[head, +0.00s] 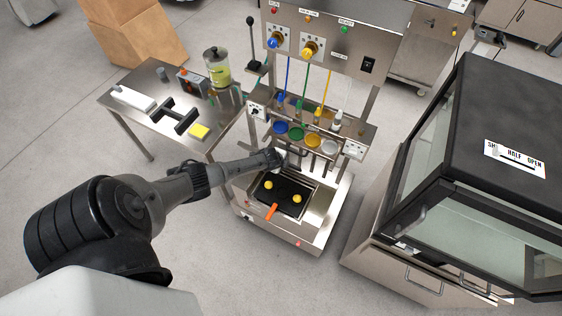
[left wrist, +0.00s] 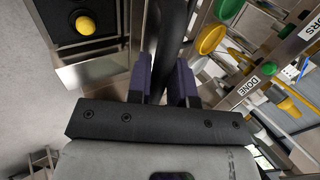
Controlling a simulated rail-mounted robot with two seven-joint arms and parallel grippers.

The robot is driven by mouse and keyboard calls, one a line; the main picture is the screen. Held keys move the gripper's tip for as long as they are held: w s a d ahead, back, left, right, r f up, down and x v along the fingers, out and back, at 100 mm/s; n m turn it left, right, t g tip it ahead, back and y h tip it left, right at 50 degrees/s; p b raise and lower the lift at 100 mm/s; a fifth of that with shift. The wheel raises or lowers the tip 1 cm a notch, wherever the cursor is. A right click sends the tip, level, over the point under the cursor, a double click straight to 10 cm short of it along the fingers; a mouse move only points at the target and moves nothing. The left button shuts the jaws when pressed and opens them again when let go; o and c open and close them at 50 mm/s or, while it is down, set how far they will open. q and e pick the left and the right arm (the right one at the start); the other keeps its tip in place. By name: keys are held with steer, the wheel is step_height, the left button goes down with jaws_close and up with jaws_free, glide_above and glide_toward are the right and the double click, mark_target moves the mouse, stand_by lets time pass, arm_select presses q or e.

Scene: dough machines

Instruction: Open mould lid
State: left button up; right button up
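The mould (head: 285,192) is a flat black plate in the steel machine below the row of coloured cups. Two round yellow pieces sit on it, and an orange handle (head: 271,212) sticks out at its front. I cannot tell its lid apart from the plate. My left gripper (head: 277,157) is at the mould's back left corner, small and partly hidden by my arm. In the left wrist view, its purple fingers (left wrist: 162,82) stand apart on either side of a thick black bar (left wrist: 176,35). Whether they press on the bar is unclear. My right gripper is not in view.
The steel machine's panel with knobs (head: 310,48) and a shelf of coloured cups (head: 297,132) rise behind the mould. A side table (head: 150,115) with a jar stands at left. A black glass-sided cabinet (head: 480,150) stands close on the right.

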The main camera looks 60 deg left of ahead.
arm_select(q)
steer(key=shift+o, duration=0.7)
steer(key=shift+w, duration=0.1)
steer(key=shift+o, duration=1.1)
steer(key=shift+s+d+r+p, duration=0.1)
steer(key=shift+s+r+p, duration=0.2)
steer(key=shift+r, duration=0.1)
steer(key=p+v, duration=0.3)
steer(key=v, duration=1)
steer(key=shift+f, duration=0.1)
